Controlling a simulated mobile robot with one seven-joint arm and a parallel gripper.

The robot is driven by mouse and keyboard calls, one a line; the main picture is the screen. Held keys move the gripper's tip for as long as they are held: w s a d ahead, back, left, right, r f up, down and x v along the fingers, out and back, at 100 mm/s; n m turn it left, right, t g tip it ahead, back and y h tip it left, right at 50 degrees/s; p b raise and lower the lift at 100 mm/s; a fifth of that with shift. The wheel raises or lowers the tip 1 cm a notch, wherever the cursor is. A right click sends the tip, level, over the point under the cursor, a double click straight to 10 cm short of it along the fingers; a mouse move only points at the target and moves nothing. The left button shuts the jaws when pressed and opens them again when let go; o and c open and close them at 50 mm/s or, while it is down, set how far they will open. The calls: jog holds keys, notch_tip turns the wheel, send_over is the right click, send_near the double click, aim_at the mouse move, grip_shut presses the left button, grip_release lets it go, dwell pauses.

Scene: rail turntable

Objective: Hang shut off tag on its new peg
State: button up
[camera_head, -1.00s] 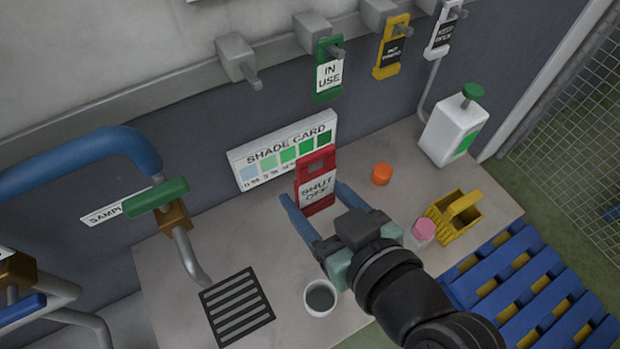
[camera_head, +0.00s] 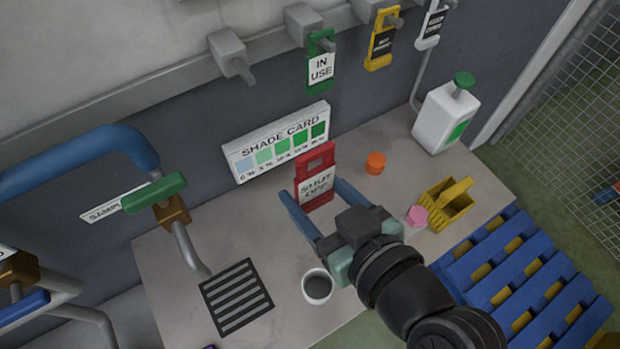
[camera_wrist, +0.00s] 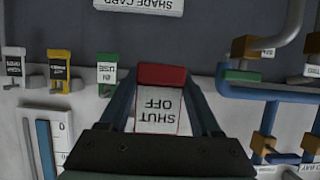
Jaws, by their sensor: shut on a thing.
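The red shut off tag (camera_head: 316,160) has a white label and a slot near its top. My gripper (camera_head: 318,200) is shut on the shut off tag and holds it upright above the counter, in front of the shade card. The tag also shows between the blue fingers in the wrist view (camera_wrist: 160,76), label upside down there. Grey pegs line the rail on the wall. The leftmost peg (camera_head: 231,54) is bare. A green IN USE tag (camera_head: 321,68), a yellow tag (camera_head: 383,45) and a white tag (camera_head: 432,25) hang on the pegs to its right.
The shade card (camera_head: 278,142) is behind the tag. A blue pipe and green-handled tap (camera_head: 155,193) stand left. On the counter (camera_head: 190,250) are a cup (camera_head: 317,286), orange cap (camera_head: 375,163), pink-topped jar (camera_head: 417,215), yellow caddy (camera_head: 446,204) and white bottle (camera_head: 447,117).

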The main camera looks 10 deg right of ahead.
jog(key=shift+s+d+r+p, duration=0.1)
jog(key=shift+s+d+p, duration=0.3)
jog(key=shift+s, duration=0.55)
jog(key=shift+s+d+r+p, duration=0.1)
jog(key=shift+s+d+p, duration=0.1)
jog(key=shift+s+p, duration=0.5)
jog(key=shift+s+d+p, duration=0.25)
jog(key=shift+s+d, duration=0.05)
jog(key=shift+s, duration=0.85)
